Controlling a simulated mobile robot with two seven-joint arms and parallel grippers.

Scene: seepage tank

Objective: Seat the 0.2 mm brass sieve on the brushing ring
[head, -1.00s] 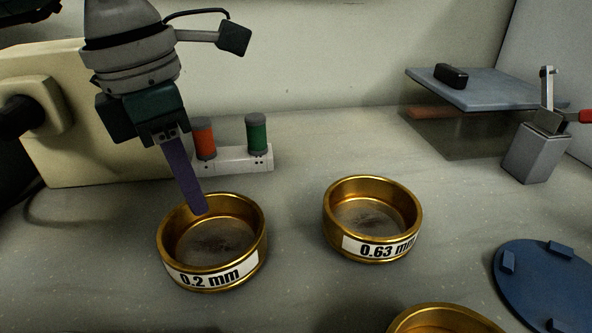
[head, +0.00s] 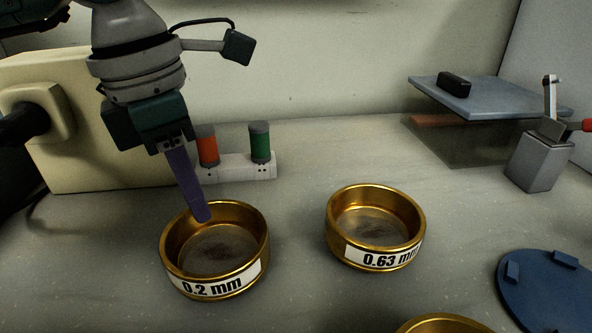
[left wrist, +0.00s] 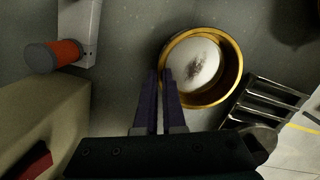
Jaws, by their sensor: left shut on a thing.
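The 0.2 mm brass sieve (head: 216,252) stands upright on the bench at the lower left of the head view, its white label facing me. My left gripper (head: 203,218) reaches down from above with its purple fingers at the sieve's back left rim. In the left wrist view, the fingers (left wrist: 161,80) are close together, shut on the rim at the left side of the sieve (left wrist: 205,68). A blue disc with raised lugs (head: 550,295) lies at the lower right; it may be the brushing ring. My right gripper is not seen.
The 0.63 mm brass sieve (head: 376,230) stands to the right, and another brass rim (head: 443,325) is cut off at the bottom edge. Orange and green cylinders (head: 260,142) stand behind. A raised grey platform (head: 490,98) and a lever block (head: 540,160) are at the right.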

